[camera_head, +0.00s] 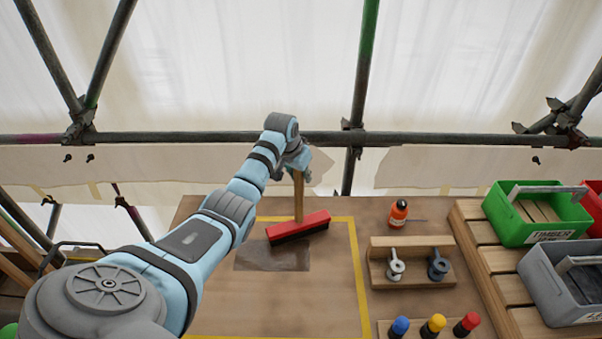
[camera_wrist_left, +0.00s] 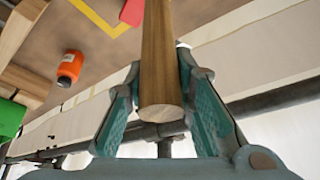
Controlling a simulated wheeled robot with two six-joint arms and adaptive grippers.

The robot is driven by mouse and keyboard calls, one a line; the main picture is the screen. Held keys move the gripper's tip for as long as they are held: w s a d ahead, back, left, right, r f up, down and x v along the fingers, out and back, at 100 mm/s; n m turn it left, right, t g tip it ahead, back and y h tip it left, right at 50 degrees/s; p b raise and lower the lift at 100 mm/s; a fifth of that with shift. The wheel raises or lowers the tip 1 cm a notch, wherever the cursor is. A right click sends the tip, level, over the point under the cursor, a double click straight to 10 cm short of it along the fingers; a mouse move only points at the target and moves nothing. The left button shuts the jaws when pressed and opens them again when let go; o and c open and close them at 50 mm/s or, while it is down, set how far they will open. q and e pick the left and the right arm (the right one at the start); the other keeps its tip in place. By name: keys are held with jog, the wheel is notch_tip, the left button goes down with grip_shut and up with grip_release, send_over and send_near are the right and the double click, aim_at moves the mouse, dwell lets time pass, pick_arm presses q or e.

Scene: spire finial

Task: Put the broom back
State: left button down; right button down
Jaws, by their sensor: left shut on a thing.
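The broom (camera_head: 298,228) has a red head with dark bristles and a wooden handle. Its handle stands nearly upright in the head view, with the head low over the table, just above or on a dark grey patch (camera_head: 272,258); I cannot tell if the bristles touch. My left gripper (camera_head: 299,168) is shut on the upper end of the handle. In the left wrist view the handle (camera_wrist_left: 161,60) lies between the teal fingers (camera_wrist_left: 160,100), its round end showing, and a bit of the red head (camera_wrist_left: 132,12) shows at the top. My right gripper is not in view.
A yellow line (camera_head: 357,270) borders a zone on the wooden table (camera_head: 390,325). Right of it are an orange bottle (camera_head: 398,213), a wooden holder (camera_head: 410,243) with two metal parts, and blue, yellow and red-topped markers (camera_head: 433,326). Green (camera_head: 535,215) and grey (camera_head: 560,285) crates stand at far right.

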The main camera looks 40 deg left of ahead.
pick_arm(q)
jog(key=c, duration=1.4)
grip_release()
jog(key=shift+o, duration=0.2)
jog(key=v, duration=1.2)
jog(key=shift+b, duration=0.4)
jog(key=shift+s, duration=0.1)
